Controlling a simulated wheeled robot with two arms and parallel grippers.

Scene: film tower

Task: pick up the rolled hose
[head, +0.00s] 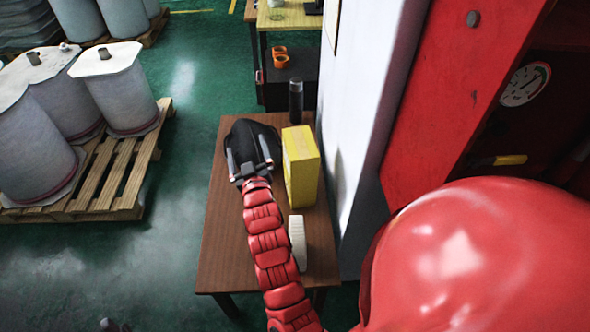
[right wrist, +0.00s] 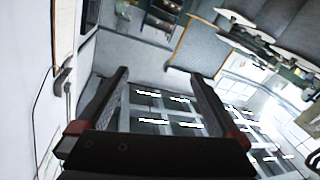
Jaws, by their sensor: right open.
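No rolled hose can be made out for certain in either view. My right gripper (head: 247,152) is open, with its fingers spread apart. In the head view it overlaps a dark rounded object (head: 242,132) on the brown table (head: 220,238); I cannot tell what that object is or whether they touch. In the right wrist view the open fingers (right wrist: 156,75) have nothing between them, only the distant room and bright windows. My left gripper is not in view.
On the table stand a yellow box (head: 300,165), a dark bottle (head: 296,100) and a pale object (head: 297,242). A white panel and red cabinet (head: 440,110) with a gauge (head: 525,84) bound the right. A pallet (head: 125,185) with wrapped rolls stands left. Green floor between is clear.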

